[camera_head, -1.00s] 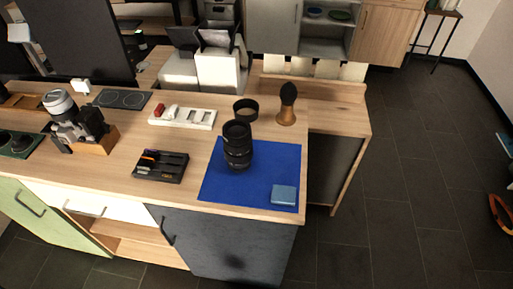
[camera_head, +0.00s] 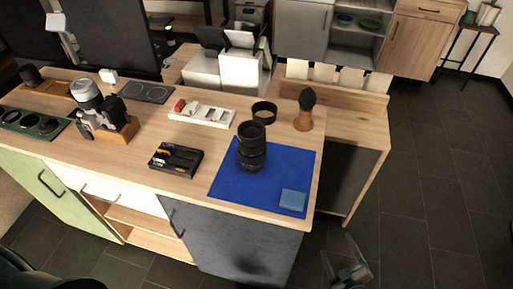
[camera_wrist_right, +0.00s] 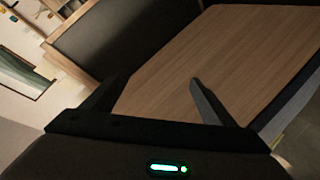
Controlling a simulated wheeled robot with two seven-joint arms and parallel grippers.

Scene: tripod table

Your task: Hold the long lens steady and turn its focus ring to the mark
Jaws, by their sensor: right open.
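The long black lens (camera_head: 251,146) stands upright on a blue mat (camera_head: 228,187) at the right end of the wooden table (camera_head: 140,158). Nothing touches it. My right gripper (camera_head: 343,262) is low at the bottom right of the head view, over the floor, beyond the table's right edge and well apart from the lens. In the right wrist view its two fingers (camera_wrist_right: 157,92) are spread and empty, with wood surfaces beyond them. My left gripper is not in the head view. The focus mark is too small to make out.
A blue cloth (camera_head: 292,199) lies on the mat. A black ring (camera_head: 264,112) and a brush (camera_head: 304,112) stand behind the lens. A black tray (camera_head: 176,160), a white holder (camera_head: 201,113) and a camera (camera_head: 106,112) are to its left. The floor at right is clear.

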